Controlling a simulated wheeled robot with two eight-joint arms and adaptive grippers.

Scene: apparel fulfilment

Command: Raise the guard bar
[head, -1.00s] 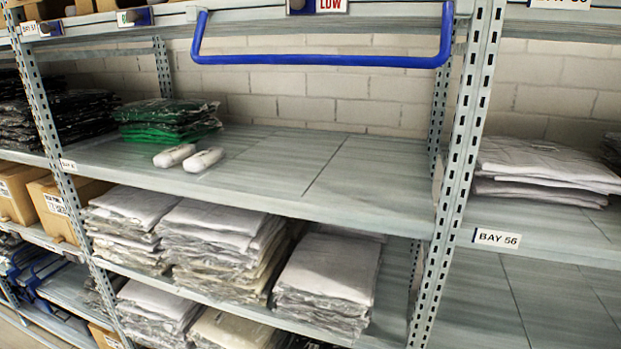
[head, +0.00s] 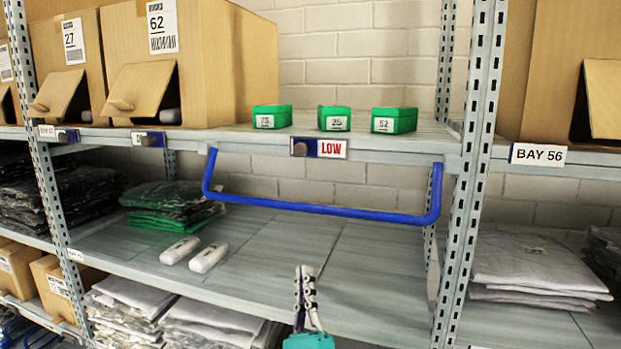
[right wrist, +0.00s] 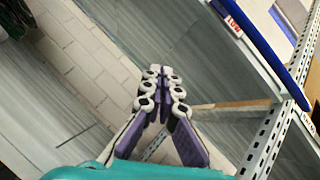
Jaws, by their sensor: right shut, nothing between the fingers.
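The blue guard bar (head: 320,207) hangs across the front of the middle shelf bay in the head view. Its two side arms reach up to the upper shelf edge, and its long rail hangs below that edge. Part of a blue bar (right wrist: 265,50) also shows at the upper right of the right wrist view. My right gripper (head: 305,270) is in front of the middle shelf, below the rail and apart from it in the picture. Its fingers (right wrist: 161,72) are closed together and empty. My left gripper is not in view.
A LOW label (head: 331,148) sits on the upper shelf edge. Above it stand green boxes (head: 334,118) and cardboard bins (head: 200,60). The middle shelf (head: 270,255) holds two white items (head: 208,257) and green packs (head: 165,205); its right part is bare. A perforated upright (head: 468,200) stands at right.

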